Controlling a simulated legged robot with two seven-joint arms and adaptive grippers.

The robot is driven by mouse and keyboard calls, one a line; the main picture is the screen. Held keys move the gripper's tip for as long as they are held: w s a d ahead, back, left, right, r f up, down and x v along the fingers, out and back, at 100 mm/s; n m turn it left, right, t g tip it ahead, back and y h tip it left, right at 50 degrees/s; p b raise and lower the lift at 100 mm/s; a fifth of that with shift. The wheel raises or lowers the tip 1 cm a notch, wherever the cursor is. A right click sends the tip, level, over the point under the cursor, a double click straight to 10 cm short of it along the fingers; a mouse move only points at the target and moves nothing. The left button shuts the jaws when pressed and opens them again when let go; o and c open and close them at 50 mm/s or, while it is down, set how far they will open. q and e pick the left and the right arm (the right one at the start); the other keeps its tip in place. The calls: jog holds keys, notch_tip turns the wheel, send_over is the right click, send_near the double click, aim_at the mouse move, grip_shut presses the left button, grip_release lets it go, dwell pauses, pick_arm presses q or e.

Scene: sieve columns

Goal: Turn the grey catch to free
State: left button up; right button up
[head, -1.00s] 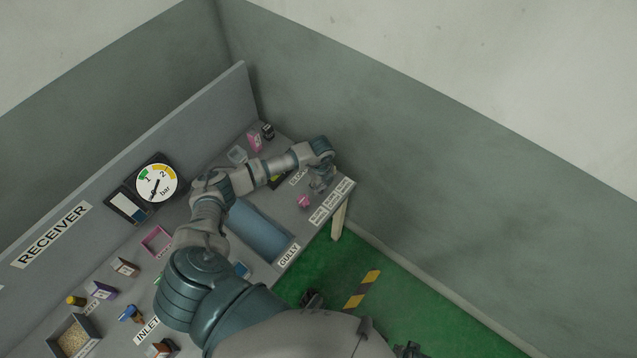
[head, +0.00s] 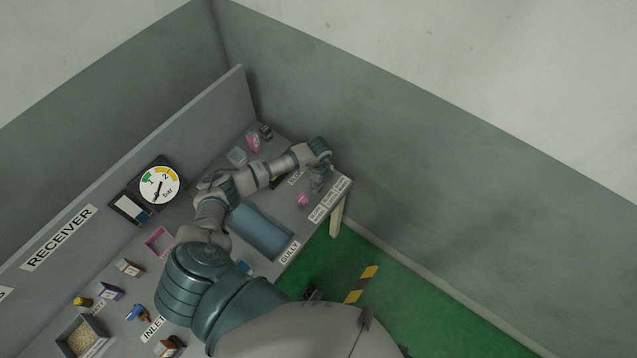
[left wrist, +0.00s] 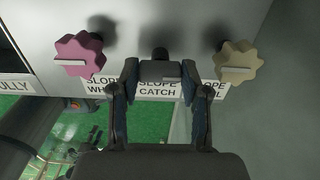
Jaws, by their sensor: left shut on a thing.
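The grey catch (left wrist: 159,70) shows in the left wrist view, above a label reading "SLOPE CATCH" (left wrist: 157,87). My left gripper (left wrist: 160,80) is shut on it, one finger on each side. The catch is partly hidden between the fingers. In the head view my left gripper (head: 318,180) is small, down at the far right corner of the bench, and the catch cannot be made out there.
A pink knob (left wrist: 79,55) stands left of the catch and a cream knob (left wrist: 239,62) stands right of it, both close to my fingers. The bench (head: 262,275) has a blue gully trough (head: 262,232), a gauge (head: 160,185) and several small boxes. A wall is close on the right.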

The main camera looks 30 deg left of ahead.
pick_arm(q)
jog(key=o, duration=1.1)
jog(key=shift+o, duration=0.2)
notch_tip(320, 180, up, 12)
jog(key=shift+w+f, duration=0.1)
jog(key=shift+f, duration=0.05)
